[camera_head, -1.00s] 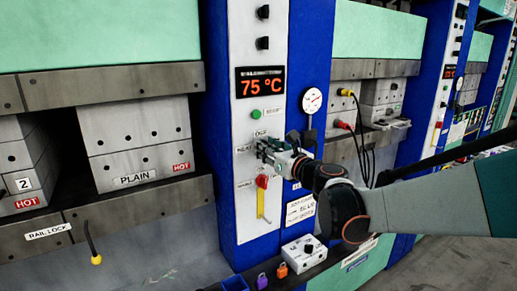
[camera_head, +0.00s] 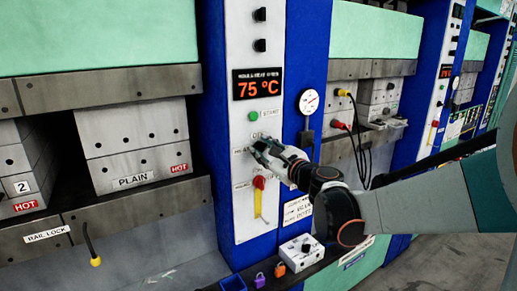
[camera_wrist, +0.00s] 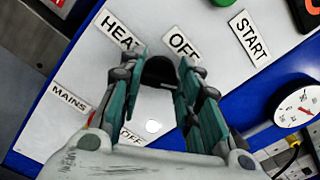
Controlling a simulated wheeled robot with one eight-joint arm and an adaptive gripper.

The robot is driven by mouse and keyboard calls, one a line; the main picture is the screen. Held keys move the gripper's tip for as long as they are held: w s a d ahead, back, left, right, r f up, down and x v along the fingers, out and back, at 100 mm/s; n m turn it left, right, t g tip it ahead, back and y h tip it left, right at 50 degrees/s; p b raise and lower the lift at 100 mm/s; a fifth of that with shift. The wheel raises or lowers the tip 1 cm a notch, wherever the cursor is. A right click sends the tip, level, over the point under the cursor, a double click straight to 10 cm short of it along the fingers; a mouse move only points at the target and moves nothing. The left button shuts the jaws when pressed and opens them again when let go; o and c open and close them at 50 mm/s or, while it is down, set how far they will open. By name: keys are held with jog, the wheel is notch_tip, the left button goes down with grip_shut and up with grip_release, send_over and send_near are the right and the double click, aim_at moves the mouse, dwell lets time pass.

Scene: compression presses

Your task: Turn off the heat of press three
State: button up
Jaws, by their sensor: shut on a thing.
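The control panel (camera_head: 243,215) of a press has a lit display (camera_head: 259,84) reading 75 °C. My gripper (camera_head: 262,150) is at the panel below the green start button (camera_head: 253,116). In the wrist view my gripper (camera_wrist: 161,62) has its fingers on both sides of a black knob (camera_wrist: 158,73) and is shut on it. The HEAT label (camera_wrist: 119,31) is to the knob's upper left and the OFF label (camera_wrist: 181,42) to its upper right. The fingers hide the knob's sides, and its pointer direction cannot be told.
A red and yellow mains switch (camera_head: 259,195) sits just below my gripper. A gauge (camera_head: 309,102) is to the right. A ledge below holds a white box (camera_head: 301,252) and small padlocks (camera_head: 279,269). Hot blocks (camera_head: 135,145) stand at the left.

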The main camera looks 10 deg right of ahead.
jog(key=n, duration=0.5)
jog(key=shift+a+n+p, duration=0.1)
jog(key=shift+n+p, duration=0.2)
jog(key=n, duration=0.5)
jog(key=shift+f+n, duration=0.2)
jog(key=shift+n, duration=0.1)
jog(key=shift+s, duration=0.1)
jog(key=o, duration=1.1)
jog(key=v, duration=0.7)
jog(key=shift+s, duration=0.3)
